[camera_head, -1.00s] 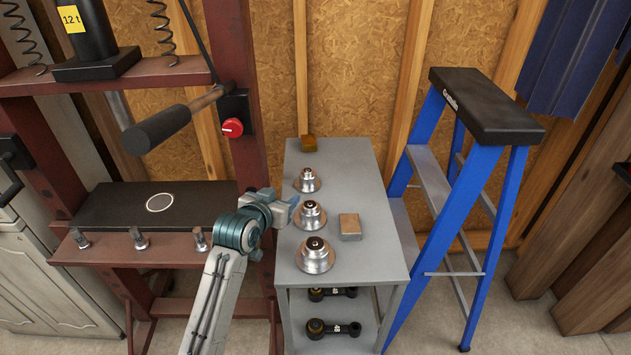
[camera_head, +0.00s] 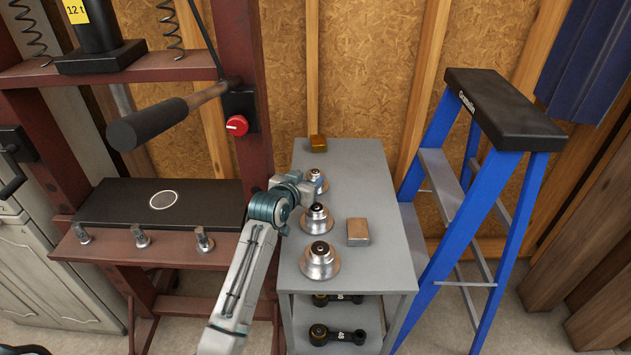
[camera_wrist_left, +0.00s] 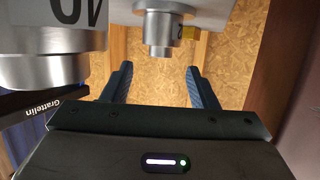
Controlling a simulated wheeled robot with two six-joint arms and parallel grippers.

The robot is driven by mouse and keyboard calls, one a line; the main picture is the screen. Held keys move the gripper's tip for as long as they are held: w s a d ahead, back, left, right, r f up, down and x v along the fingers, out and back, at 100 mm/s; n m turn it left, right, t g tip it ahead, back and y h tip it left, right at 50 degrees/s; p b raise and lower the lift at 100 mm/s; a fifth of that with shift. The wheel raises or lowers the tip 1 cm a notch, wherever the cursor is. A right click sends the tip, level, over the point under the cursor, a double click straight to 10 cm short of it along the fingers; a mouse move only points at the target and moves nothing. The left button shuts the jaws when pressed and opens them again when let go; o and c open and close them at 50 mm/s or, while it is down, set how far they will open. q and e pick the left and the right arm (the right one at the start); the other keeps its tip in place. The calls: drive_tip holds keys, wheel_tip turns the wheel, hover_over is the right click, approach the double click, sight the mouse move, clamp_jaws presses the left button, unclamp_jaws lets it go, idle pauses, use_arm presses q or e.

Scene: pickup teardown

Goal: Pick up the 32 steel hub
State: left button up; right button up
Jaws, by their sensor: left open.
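Three steel hubs stand in a row on the grey cart: a small far hub (camera_head: 318,173), a middle hub (camera_head: 317,219) and a larger near hub (camera_head: 320,262). No number on them can be read in the head view. My left gripper (camera_head: 316,186) is open, beside the far hub and partly covering it. A closer hub marked 40 (camera_wrist_left: 58,40) fills the upper left. My right gripper is not in view.
The cart top (camera_head: 375,190) also holds a small tan block (camera_head: 358,232) and a brownish block (camera_head: 317,142). A red press frame (camera_head: 255,120) stands left, with a black plate (camera_head: 120,205). A blue stepladder (camera_head: 450,200) stands right. Black linkage parts (camera_head: 335,335) lie on the shelf below.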

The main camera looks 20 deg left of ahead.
sight(316, 171)
use_arm(q)
drive_tip(key=x, duration=0.3)
drive_tip(key=shift+w+f+p, duration=0.1)
drive_tip(key=shift+w+p, duration=0.05)
drive_tip(key=shift+p, duration=0.25)
drive_tip(key=shift+w+f, duration=0.2)
drive_tip(key=shift+w, duration=0.2)
clamp_jaws()
drive_tip(key=shift+r, duration=0.15)
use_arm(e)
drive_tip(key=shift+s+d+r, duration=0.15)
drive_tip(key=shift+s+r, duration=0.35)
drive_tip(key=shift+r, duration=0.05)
